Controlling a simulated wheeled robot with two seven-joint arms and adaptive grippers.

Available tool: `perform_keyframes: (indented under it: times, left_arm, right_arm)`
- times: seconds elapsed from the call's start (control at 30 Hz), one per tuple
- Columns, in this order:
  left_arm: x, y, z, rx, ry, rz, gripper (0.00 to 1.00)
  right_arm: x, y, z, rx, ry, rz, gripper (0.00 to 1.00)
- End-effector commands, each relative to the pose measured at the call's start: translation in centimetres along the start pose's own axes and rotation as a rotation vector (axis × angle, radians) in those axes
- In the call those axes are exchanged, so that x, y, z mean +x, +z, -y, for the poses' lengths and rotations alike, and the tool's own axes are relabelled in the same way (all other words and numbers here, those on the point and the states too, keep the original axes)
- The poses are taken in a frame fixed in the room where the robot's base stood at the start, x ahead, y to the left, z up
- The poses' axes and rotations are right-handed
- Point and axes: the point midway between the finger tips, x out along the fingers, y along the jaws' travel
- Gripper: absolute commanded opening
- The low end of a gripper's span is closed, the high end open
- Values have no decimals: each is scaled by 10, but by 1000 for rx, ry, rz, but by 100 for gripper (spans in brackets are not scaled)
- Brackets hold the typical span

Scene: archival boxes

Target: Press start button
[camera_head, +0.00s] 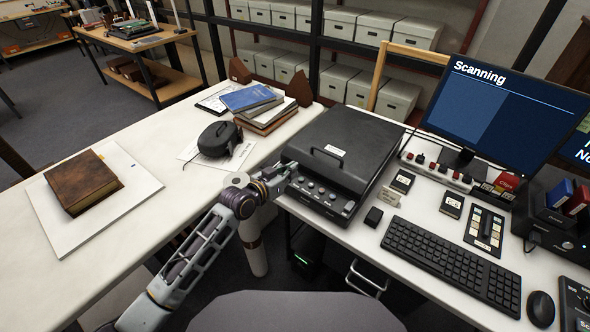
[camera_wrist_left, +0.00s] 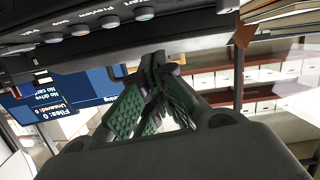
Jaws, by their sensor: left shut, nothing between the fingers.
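The black flatbed scanner (camera_head: 345,150) stands on the white desk with its lid shut. A row of round buttons (camera_head: 318,189) runs along its front panel. In the left wrist view the start button (camera_wrist_left: 145,13) is a round grey button at the top, with its label partly cut off. Other buttons, one marked Preview (camera_wrist_left: 110,22), sit beside it. My left gripper (camera_head: 287,169) is at the left front corner of the scanner, shut and empty. Its green-padded fingers (camera_wrist_left: 155,97) are close to the panel, apart from the start button in that view. The monitor (camera_head: 500,105) reads "Scanning".
A keyboard (camera_head: 452,262) and mouse (camera_head: 540,308) lie right of the scanner. Stacked books (camera_head: 255,105), a black device (camera_head: 218,139) and a brown book (camera_head: 82,183) on a white board are on the left table. Shelves of boxes stand behind.

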Motion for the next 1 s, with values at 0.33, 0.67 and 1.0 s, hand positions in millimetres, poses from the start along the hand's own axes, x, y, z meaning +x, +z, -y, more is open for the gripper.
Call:
perform_keyframes:
  times: [0.33,0.67,1.0]
  left_arm:
    - [-40,0,0,1,0,1,0]
    - [-67,0,0,0,0,0,0]
    - [-70,-1,0,0,0,-1,0]
  right_arm:
    - [-1,5,0,-1,0,5,0]
    - [-1,6,0,-1,0,5,0]
    - [-1,3,-1,-1,1,2,0]
